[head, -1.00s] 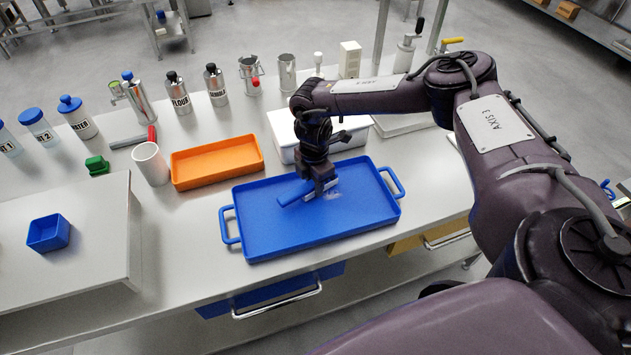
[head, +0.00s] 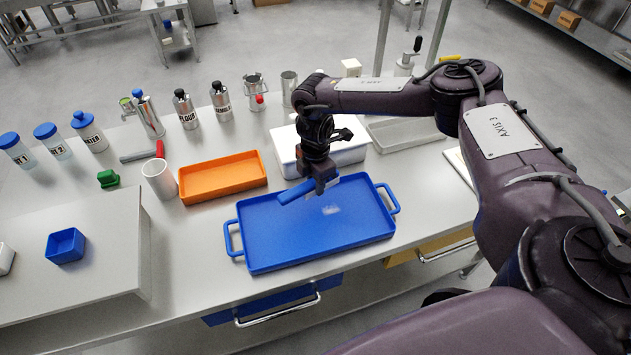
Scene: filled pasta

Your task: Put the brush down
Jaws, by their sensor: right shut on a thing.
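The brush (head: 295,192) has a blue handle and is held in my right gripper (head: 321,186). My right gripper is shut on it, above the back part of the blue tray (head: 262,255). The brush seems raised a little off the tray floor, but the exact gap is hard to tell. The brush's far end is hidden by the gripper. A pale powdery patch (head: 331,210) lies on the tray floor just right of the brush. My left gripper is not in view.
An orange tray (head: 222,178) lies left of the gripper, with a white cup (head: 158,180) beside it. A white tub (head: 346,152) stands behind the gripper. Bottles and shakers line the back. A small blue box (head: 65,246) sits on the raised board at left. Bare counter shows between the board and the blue tray.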

